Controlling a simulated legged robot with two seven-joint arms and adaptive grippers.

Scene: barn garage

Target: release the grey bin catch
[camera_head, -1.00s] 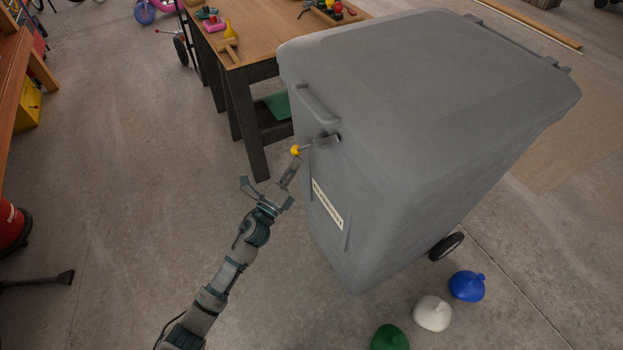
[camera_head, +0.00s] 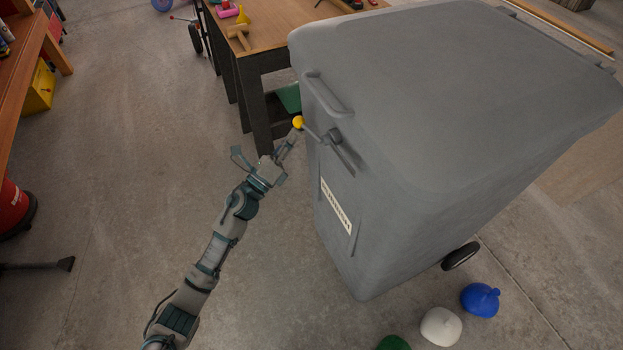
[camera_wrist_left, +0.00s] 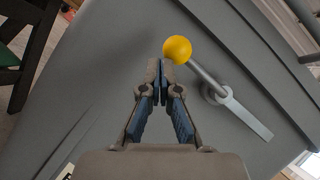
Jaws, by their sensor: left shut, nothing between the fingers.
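The grey bin (camera_head: 430,110) stands upright with its lid down. Its catch is a lever on the near left face, below the lid handle. The lever has a yellow ball knob (camera_head: 298,122), a thin rod and a flat grey latch bar (camera_head: 343,155) slanting down to the right. My left gripper (camera_head: 291,138) is shut and empty, its tips just below the knob. In the left wrist view the shut fingertips (camera_wrist_left: 160,70) overlap the lower left edge of the knob (camera_wrist_left: 177,49); contact cannot be told for sure. The latch bar (camera_wrist_left: 247,117) shows there too. My right gripper is out of view.
A wooden workbench (camera_head: 275,35) with tools stands behind the bin's left side. Blue (camera_head: 480,299), white (camera_head: 441,326) and green (camera_head: 393,343) sacks lie on the floor in front. The floor left of my arm is mostly clear.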

